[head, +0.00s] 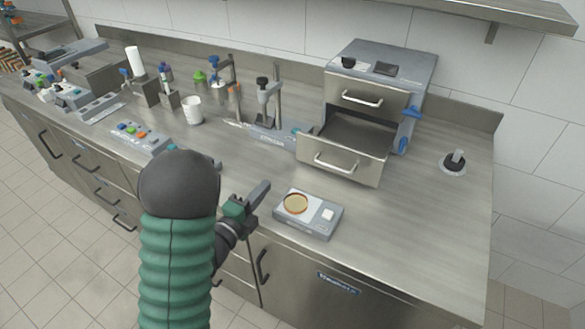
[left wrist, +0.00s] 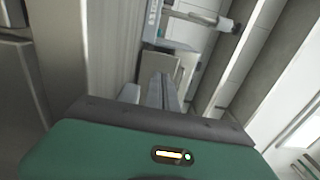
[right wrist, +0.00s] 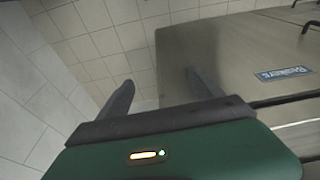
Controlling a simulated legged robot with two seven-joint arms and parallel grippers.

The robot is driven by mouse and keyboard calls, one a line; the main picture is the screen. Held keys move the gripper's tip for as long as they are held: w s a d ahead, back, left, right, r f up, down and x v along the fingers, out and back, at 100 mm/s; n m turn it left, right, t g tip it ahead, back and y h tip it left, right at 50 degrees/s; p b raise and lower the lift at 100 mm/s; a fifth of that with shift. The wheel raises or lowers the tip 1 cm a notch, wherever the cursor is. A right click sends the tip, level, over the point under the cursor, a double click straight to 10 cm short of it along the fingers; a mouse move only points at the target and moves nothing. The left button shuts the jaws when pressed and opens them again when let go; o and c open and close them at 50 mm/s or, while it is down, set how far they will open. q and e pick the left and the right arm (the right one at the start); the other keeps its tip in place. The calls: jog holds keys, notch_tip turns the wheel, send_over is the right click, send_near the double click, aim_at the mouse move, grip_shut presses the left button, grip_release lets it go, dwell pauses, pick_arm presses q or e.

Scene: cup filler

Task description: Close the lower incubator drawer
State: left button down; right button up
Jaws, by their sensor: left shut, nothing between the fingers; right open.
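The incubator (head: 384,64) is a grey metal box at the back right of the counter. Its lower drawer (head: 341,166) is pulled well out, with its empty tray showing and a bar handle on its front. The upper drawer (head: 365,98) is shut. My left gripper (head: 262,190) is shut and empty, over the counter's front edge, left of and nearer than the lower drawer, apart from it. It also shows in the left wrist view (left wrist: 163,84). My right gripper (right wrist: 158,88) is open and empty in the right wrist view, beside the counter's front; the head view does not show it.
A small scale (head: 308,219) with an amber dish (head: 296,204) stands before the drawer. A stand (head: 265,110) is left of the incubator, near a white cup (head: 192,110) and a button panel (head: 140,137). A black-handled tool (head: 454,161) stands right. The front-right counter is clear.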

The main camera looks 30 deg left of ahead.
pick_arm(q)
jog(key=w, duration=0.3)
jog(key=shift+w+a+p, duration=0.15)
jog(key=shift+a+p, duration=0.05)
jog(key=shift+p, duration=0.15)
jog(key=w, duration=1.1)
jog(key=shift+w+d, duration=0.3)
jog(key=shift+w, duration=0.1)
jog(key=shift+w+a+f, duration=0.1)
jog(key=shift+w+a, duration=0.05)
jog(key=shift+w, duration=0.3)
pick_arm(e)
jog(key=shift+a+f, duration=0.25)
jog(key=shift+f, duration=0.25)
pick_arm(q)
jog(key=shift+w, duration=0.1)
pick_arm(e)
jog(key=shift+f, duration=0.1)
